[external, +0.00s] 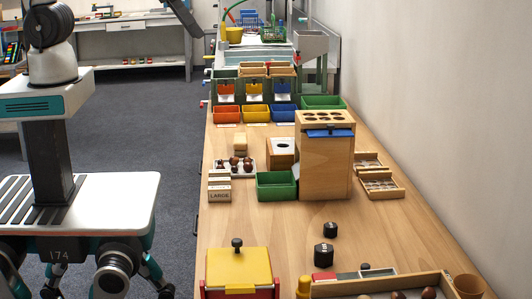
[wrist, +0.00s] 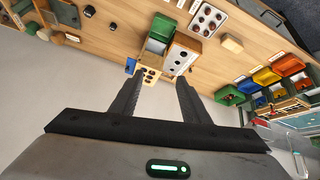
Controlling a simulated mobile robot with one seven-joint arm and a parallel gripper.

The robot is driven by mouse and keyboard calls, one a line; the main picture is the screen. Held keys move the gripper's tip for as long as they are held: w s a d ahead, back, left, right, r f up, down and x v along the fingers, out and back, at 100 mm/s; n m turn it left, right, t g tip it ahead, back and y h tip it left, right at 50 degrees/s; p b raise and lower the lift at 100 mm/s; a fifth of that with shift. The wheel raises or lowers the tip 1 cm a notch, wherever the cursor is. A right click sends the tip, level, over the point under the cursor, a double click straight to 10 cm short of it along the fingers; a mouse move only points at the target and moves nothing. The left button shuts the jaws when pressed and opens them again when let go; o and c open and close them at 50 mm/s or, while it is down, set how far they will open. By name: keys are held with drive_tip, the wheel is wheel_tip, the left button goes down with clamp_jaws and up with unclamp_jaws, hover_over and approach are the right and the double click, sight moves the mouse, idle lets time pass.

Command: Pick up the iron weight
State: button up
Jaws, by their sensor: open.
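Two black iron weights with knobs on top stand upright on the wooden bench in the external view. The larger iron weight (external: 324,254) is nearer the camera, and the smaller iron weight (external: 330,230) is just behind it. In the wrist view two small dark shapes near the top left, one of them (wrist: 89,11), look like these weights, but they are too small to be sure. My gripper (wrist: 160,78) is open and empty, with its two fingers apart, above and away from the bench. It does not show in the external view.
A tall wooden box (external: 325,165) and a green bin (external: 276,186) stand behind the weights. A yellow-topped box (external: 238,268) stands left of them, and a wooden tray (external: 400,283) lies in front. Bare bench (external: 270,222) lies left of the smaller weight.

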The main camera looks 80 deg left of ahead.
drive_tip(key=w+d+f+n+g+h+b, duration=0.15)
drive_tip(key=d+f+n+b, duration=0.45)
drive_tip(key=d+f+n, duration=1)
drive_tip(key=w+d+f+n+g+h+b, duration=0.15)
drive_tip(key=d+f+n+b, duration=0.45)
drive_tip(key=d+f+n, duration=1.05)
drive_tip(key=w+d+f+m+b, duration=0.1)
drive_tip(key=d+f+m, duration=0.1)
drive_tip(key=w+d+f+m+b, duration=0.1)
drive_tip(key=d+f+m+b, duration=0.1)
drive_tip(key=w+d+f+m+b, duration=0.1)
drive_tip(key=d+f+m+b, duration=0.1)
drive_tip(key=shift+d+f+m, duration=0.25)
drive_tip(key=shift+f, duration=0.1)
drive_tip(key=shift+w+a+b+x, duration=0.15)
drive_tip(key=shift+b+x, duration=0.55)
drive_tip(key=shift+x, duration=0.8)
drive_tip(key=shift+w+a+b+x, duration=0.15)
drive_tip(key=shift+b+x, duration=0.5)
drive_tip(key=shift+x, duration=0.9)
drive_tip(key=shift+d+r, duration=0.1)
clamp_jaws()
